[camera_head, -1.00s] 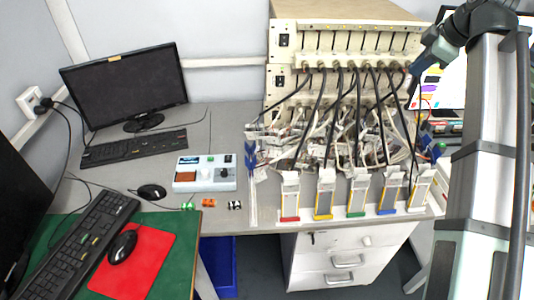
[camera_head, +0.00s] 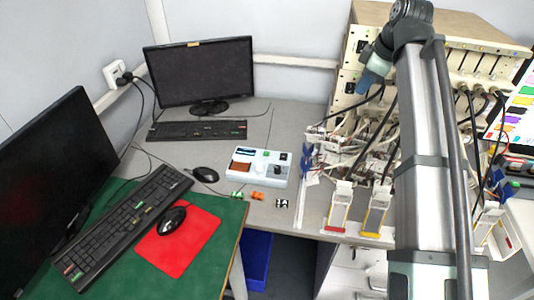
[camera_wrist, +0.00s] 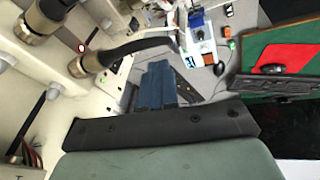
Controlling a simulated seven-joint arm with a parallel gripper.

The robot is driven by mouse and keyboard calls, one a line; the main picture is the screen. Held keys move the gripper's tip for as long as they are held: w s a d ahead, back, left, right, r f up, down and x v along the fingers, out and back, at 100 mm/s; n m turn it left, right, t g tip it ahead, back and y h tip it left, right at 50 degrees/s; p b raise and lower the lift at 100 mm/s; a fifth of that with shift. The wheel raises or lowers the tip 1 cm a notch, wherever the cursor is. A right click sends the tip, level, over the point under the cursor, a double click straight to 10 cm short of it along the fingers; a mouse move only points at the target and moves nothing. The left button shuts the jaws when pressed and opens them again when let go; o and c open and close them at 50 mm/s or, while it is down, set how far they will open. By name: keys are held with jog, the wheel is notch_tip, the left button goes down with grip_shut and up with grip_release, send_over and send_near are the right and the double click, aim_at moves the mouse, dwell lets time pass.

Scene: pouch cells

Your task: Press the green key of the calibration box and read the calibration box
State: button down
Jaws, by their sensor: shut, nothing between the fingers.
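The calibration box (camera_head: 236,179), a white and light blue case, lies on the grey desk in the head view. It has a brown panel (camera_head: 241,167), a dark round dial (camera_head: 278,169) and small keys along its back edge.
The rack (camera_head: 358,50) with hanging cables stands behind my gripper. Coloured-base holders (camera_head: 340,208) line the desk front. A blue upright piece (camera_head: 306,160) stands right of the box. Small green, orange (camera_head: 257,196) and black-white pieces lie before the box. A monitor (camera_head: 200,70) stands behind.

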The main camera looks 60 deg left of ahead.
jog(key=s+a+f+t+h, duration=0.2)
jog(key=s+a+f, duration=0.1)
jog(key=a+f, duration=0.4)
jog(key=s+a+f+t+h, duration=0.2)
jog(key=a+f, duration=0.4)
jog(key=n+t+h, duration=0.1)
jog(key=t, duration=0.4)
send_over(264, 154)
notch_tip(264, 154, down, 10)
jog(key=shift+r, duration=0.2)
jog(key=shift+f, duration=0.2)
jog(key=shift+f, duration=4.25)
jog(key=shift+f, duration=0.1)
jog(key=shift+f, duration=0.3)
